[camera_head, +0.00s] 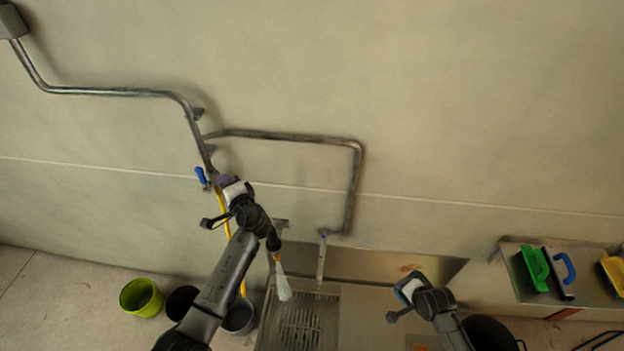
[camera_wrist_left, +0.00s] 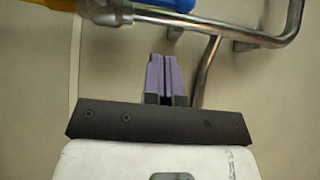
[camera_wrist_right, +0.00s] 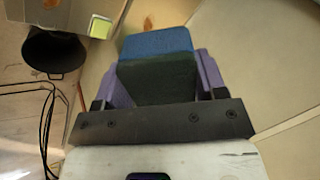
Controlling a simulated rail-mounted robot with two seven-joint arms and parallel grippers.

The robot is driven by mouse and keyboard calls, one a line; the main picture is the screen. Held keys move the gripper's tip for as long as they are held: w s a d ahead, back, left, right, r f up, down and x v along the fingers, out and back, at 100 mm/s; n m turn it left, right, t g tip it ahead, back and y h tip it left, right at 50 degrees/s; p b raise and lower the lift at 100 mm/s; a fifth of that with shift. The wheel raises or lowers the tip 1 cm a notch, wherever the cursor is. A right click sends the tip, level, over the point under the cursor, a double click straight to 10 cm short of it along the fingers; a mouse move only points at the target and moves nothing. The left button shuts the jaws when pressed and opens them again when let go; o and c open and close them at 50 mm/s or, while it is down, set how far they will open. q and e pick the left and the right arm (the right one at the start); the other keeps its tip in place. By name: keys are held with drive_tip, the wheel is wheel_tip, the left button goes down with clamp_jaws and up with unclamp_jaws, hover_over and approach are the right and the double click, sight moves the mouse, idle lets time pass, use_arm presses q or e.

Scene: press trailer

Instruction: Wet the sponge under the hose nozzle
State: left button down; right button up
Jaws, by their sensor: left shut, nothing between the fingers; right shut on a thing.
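The sponge (camera_wrist_right: 155,60), blue with a dark green layer, sits between the purple fingers of my right gripper (camera_wrist_right: 160,85). In the head view my right gripper (camera_head: 403,290) is at the lower right, apart from the nozzle. The hose nozzle (camera_head: 276,257) hangs beside my left arm; a pale, widening streak that looks like water (camera_head: 283,284) falls from it above the sink grate (camera_head: 300,328). The yellow hose (camera_head: 226,220) runs down from the pipe, partly behind my arm. My left gripper (camera_head: 226,182) is shut and empty near the blue valve handle (camera_head: 201,175); its fingers meet in the left wrist view (camera_wrist_left: 165,75).
Metal pipes (camera_head: 355,190) run along the wall. A green bucket (camera_head: 141,297) and dark buckets stand on the floor at left. A shelf (camera_head: 520,291) at right bears green, blue and yellow handled tools. A black bin (camera_wrist_right: 52,52) shows in the right wrist view.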

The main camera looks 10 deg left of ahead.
sight(204, 181)
drive_tip(key=shift+r+p, duration=0.6)
drive_tip(key=shift+r, duration=0.1)
use_arm(q)
drive_tip(key=shift+a, duration=2.45)
use_arm(e)
drive_tip(key=shift+r, duration=0.2)
use_arm(q)
drive_tip(key=shift+p, duration=0.3)
use_arm(e)
drive_tip(key=shift+r, duration=0.1)
